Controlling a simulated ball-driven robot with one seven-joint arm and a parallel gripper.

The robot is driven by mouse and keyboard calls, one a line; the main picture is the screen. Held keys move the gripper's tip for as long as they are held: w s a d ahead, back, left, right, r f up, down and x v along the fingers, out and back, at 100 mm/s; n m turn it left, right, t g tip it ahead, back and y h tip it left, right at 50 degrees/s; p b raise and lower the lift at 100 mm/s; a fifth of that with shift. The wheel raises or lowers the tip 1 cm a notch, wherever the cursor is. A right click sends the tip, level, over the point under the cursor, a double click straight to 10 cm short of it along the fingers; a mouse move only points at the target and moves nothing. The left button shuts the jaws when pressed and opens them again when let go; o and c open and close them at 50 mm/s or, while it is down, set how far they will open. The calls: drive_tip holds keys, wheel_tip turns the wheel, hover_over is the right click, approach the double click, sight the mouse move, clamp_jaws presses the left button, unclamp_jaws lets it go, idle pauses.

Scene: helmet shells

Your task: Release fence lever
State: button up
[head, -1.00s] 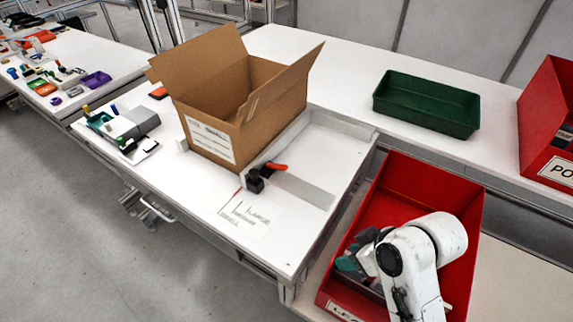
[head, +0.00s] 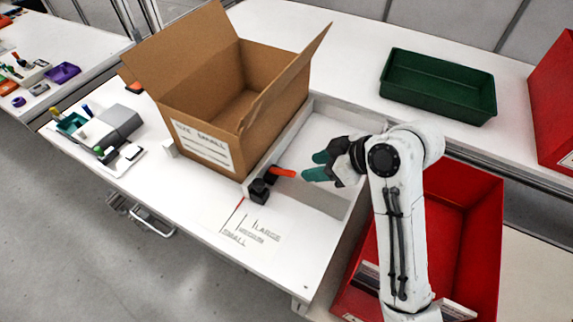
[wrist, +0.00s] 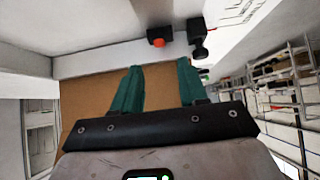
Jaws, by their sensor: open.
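The fence lever (head: 283,172) is a small red-orange handle on a black clamp block (head: 259,190) at the front of the white fence frame, beside the cardboard box. My gripper (head: 317,166) has teal fingers, spread apart and empty, just right of the lever's tip and pointing left toward it. In the head view there seems to be a small gap between them. In the wrist view, the fingers (wrist: 158,88) stand open, with the lever's red end (wrist: 158,43) and black blocks beyond them at the top.
The open cardboard box (head: 215,110) stands left of the lever, its flaps up. A green tray (head: 440,85) lies behind on the bench. A red bin (head: 480,225) is below my arm. Size marks (head: 245,232) are printed on the table in front. Small tools (head: 100,130) lie at left.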

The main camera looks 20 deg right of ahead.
sight(290, 172)
drive_tip(key=x, duration=0.9)
drive_tip(key=shift+w+a+f, duration=0.15)
drive_tip(key=shift+w+f, duration=0.05)
drive_tip(key=shift+c, duration=0.3)
clamp_jaws()
